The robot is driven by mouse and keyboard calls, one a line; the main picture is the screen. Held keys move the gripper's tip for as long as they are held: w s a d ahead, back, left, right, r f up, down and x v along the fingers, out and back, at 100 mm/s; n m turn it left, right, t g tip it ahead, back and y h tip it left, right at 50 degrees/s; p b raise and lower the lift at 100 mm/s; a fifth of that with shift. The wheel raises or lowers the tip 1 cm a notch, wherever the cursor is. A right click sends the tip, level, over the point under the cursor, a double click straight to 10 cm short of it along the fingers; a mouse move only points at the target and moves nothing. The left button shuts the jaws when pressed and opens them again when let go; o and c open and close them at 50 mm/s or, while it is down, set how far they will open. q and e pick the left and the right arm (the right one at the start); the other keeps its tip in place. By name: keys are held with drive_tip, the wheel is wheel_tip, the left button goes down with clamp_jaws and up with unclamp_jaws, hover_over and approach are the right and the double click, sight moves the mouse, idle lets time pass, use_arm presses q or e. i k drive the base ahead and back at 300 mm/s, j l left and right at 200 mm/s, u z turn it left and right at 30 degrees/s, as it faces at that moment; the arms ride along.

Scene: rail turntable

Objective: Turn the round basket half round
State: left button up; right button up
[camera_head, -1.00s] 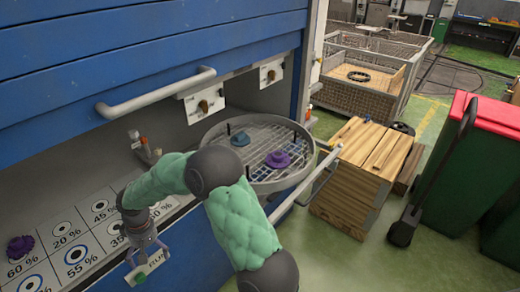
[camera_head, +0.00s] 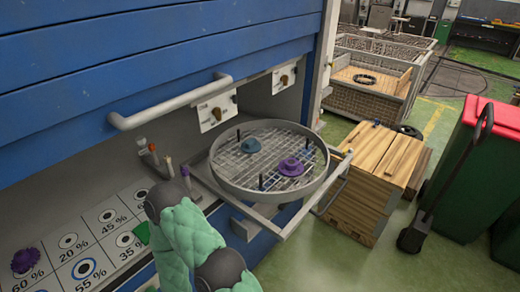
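The round basket (camera_head: 262,196) is a grey ring with a wire mesh floor and several dark upright pegs. It sits on a pale rail frame (camera_head: 285,229) in front of the blue cabinet. Inside it, a blue knob-like piece (camera_head: 250,145) lies left of centre and a purple one (camera_head: 290,167) lies right of centre. One of my arms, in a green sleeve, is bent at the bottom, left of the basket and apart from it in the picture. Neither gripper shows; the end of the visible arm is hidden or out of frame.
A panel with percent labels (camera_head: 102,239) and a purple piece (camera_head: 26,260) is at lower left. A grey handle bar (camera_head: 170,103) crosses above it. A wooden crate (camera_head: 378,170) stands close right of the basket, and a red-lidded green bin (camera_head: 475,165) farther right.

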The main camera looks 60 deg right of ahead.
sight(264, 197)
drive_tip(key=i+z, duration=0.1)
drive_tip(key=z, duration=0.25)
drive_tip(key=i+z, duration=0.1)
drive_tip(key=z, duration=0.3)
drive_tip(key=i+z, duration=0.1)
drive_tip(key=z, duration=0.25)
